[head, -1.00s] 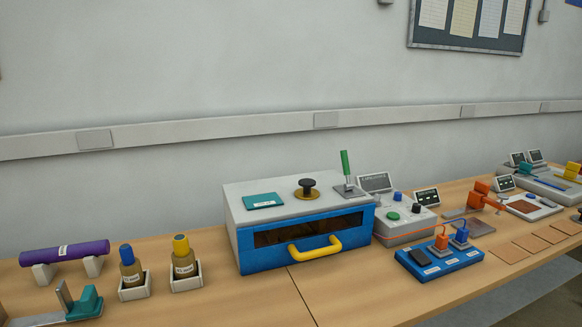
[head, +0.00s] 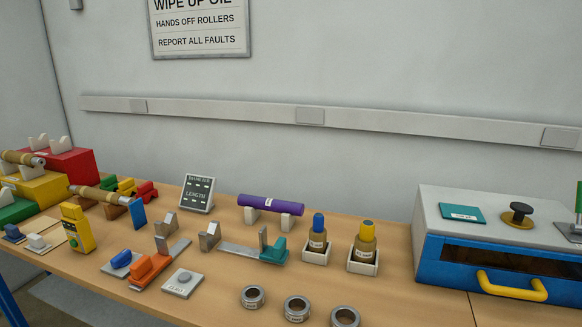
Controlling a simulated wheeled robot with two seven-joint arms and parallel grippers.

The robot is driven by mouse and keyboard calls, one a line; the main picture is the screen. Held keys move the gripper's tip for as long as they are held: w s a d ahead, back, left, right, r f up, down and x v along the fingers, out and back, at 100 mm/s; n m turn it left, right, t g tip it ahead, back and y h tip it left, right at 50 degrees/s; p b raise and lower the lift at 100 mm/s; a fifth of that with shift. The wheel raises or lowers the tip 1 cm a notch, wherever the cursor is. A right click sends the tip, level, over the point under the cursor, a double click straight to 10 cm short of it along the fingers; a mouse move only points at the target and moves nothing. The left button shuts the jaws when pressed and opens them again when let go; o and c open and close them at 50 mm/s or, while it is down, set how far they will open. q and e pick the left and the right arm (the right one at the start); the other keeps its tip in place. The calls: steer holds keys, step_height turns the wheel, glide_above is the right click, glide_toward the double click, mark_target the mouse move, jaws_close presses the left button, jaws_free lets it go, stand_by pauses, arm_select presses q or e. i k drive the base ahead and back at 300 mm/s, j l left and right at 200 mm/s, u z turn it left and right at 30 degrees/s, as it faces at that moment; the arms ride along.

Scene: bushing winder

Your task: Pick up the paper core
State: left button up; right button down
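Two tan-brown rolls could be the paper core; I cannot tell which. One roll (head: 97,194) lies across low supports at the left middle of the table. The other roll (head: 22,157) lies on a white cradle above a yellow block at the far left edge. A purple labelled roll (head: 270,205) rests across two light supports at the back middle; its label is too small to read. Neither of my grippers is in view.
Several metal rings (head: 297,308) lie at the front edge. Two bottles in white trays (head: 363,266) and a blue-grey oven (head: 490,235) stand to the right. A display (head: 198,193) stands behind.

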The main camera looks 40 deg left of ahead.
mark_target(96, 194)
steer(key=u, duration=2.45)
steer(key=z, duration=0.7)
steer(key=i+j+z, duration=0.25)
steer(key=j+z, duration=0.3)
steer(key=i+j+z, duration=0.25)
steer(key=j+z, duration=0.25)
steer(key=j, duration=0.2)
steer(key=k, duration=0.05)
